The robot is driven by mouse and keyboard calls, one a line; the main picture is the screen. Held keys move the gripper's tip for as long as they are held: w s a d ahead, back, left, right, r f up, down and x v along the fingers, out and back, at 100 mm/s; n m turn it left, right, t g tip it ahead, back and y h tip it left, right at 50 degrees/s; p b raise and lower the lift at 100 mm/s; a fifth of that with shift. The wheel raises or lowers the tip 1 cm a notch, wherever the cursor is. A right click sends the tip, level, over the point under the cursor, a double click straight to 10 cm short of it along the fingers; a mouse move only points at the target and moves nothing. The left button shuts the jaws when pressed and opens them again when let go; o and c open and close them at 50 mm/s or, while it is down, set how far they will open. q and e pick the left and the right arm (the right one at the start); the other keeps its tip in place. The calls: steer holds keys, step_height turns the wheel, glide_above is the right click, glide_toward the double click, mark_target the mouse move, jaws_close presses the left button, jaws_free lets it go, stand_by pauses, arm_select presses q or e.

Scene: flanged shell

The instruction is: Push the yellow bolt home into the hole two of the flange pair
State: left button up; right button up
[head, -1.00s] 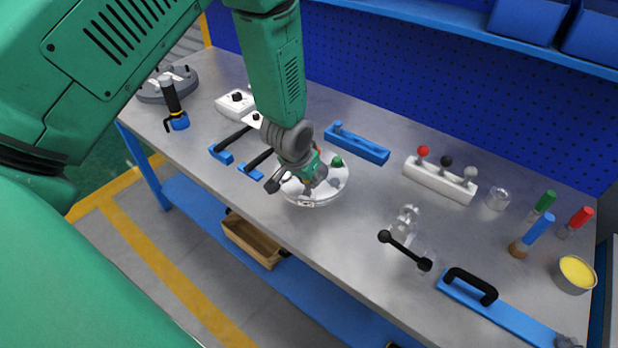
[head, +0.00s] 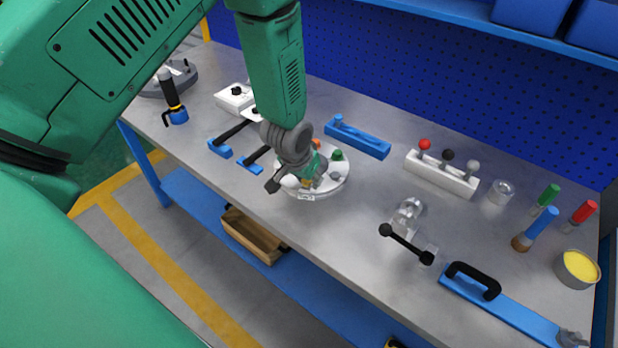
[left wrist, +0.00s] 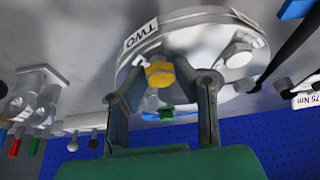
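The flange pair (head: 328,186) is a round, pale, shiny disc on the bench. In the left wrist view its rim (left wrist: 190,22) carries a label reading TWO (left wrist: 141,33). The yellow bolt (left wrist: 160,73) shows its hex head close to that label, between the fingers of my left gripper (left wrist: 162,76). The fingers appear closed on its sides. In the head view my left gripper (head: 300,182) is low over the near left part of the disc and hides much of it. The hole and the bolt's shank are hidden, so I cannot tell its depth. My right gripper is not in view.
Green (head: 337,155) and orange (head: 316,143) bolt heads stand on the disc. A blue fixture (head: 357,138) lies behind it, and black-handled tools (head: 233,134) lie left. A clear part with a black bar (head: 406,243) stands right. Bare bench lies between.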

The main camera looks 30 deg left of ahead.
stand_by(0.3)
arm_select(q)
steer(key=shift+r, duration=0.25)
steer(key=v, duration=1.1)
steer(key=shift+r, duration=0.15)
steer(key=shift+s, duration=0.15)
steer(key=s+d+f+g+b, duration=0.1)
steer(key=s+f+g+b, duration=0.1)
steer(key=s+f+b, duration=0.5)
steer(key=s+d+f+g+b, duration=0.1)
steer(key=s+f+b, duration=0.5)
steer(key=s+f, duration=1.2)
step_height(320, 180, down, 8)
steer(key=shift+s+d+r+m+g+b, duration=0.15)
steer(key=shift+s+d+m+g+b, duration=0.15)
steer(key=shift+d+m+g+b, duration=0.15)
